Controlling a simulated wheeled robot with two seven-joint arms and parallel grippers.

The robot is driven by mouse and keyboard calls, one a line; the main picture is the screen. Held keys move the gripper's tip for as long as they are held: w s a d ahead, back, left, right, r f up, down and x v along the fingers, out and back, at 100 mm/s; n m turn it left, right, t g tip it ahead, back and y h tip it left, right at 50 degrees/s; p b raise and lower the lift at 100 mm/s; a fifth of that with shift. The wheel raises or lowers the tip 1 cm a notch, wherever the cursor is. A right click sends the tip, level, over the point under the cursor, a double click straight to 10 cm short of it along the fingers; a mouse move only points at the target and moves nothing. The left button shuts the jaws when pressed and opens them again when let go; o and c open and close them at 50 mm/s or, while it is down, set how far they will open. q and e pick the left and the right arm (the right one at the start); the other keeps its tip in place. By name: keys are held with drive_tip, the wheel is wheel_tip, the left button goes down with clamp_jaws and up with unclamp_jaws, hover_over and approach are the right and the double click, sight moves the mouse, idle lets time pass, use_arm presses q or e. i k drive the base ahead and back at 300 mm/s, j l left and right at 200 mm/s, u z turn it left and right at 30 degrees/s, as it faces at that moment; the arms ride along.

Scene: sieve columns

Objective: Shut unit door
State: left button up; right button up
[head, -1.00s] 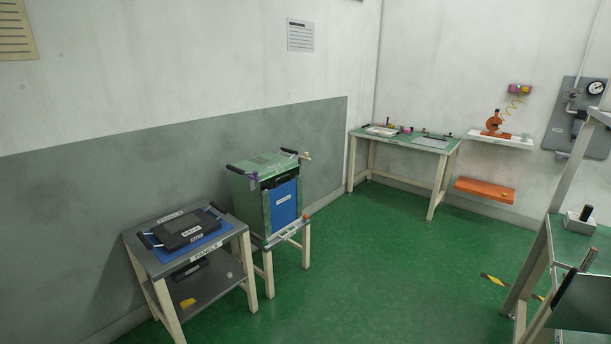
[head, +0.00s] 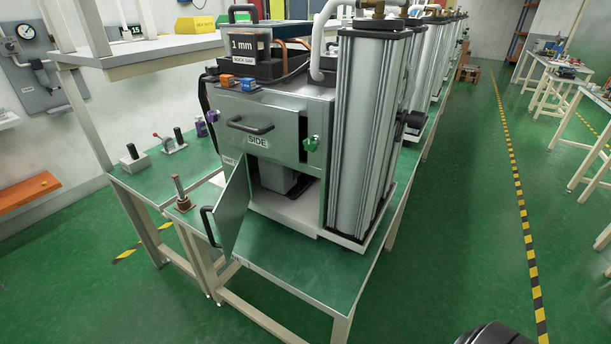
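The unit (head: 280,105) is a grey metal cabinet standing on a green-topped bench. Its door (head: 231,207) is a silver panel with a black handle (head: 209,226). The door stands open, swung outward at the lower front, and its handle side reaches out over the bench edge. Behind it the lower opening (head: 283,180) shows a grey block inside. A panel marked SIDE (head: 257,141) with a black handle covers the upper front. A green knob (head: 311,143) sits at the opening's upper right. Neither of my grippers is in view.
Tall silver columns (head: 362,130) stand to the unit's right. On the bench to the left are a bolt-like post (head: 181,195) and small black-handled fixtures (head: 169,144). The right aisle floor (head: 450,240) is clear.

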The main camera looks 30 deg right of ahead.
sight(229, 212)
drive_tip(key=i+j+z, duration=0.4)
drive_tip(key=z, duration=0.25)
drive_tip(key=i+j+z, duration=0.1)
drive_tip(key=j+z, duration=0.2)
drive_tip(key=j, duration=0.15)
drive_tip(key=i+j+z, duration=0.1)
drive_tip(key=j+z, duration=0.55)
drive_tip(key=k+j, duration=0.15)
drive_tip(key=k, duration=0.15)
drive_tip(key=i+l+u, duration=0.1)
drive_tip(key=l, duration=0.3)
drive_tip(key=i+l+u, duration=0.1)
drive_tip(key=i+l, duration=0.15)
drive_tip(key=l, duration=0.15)
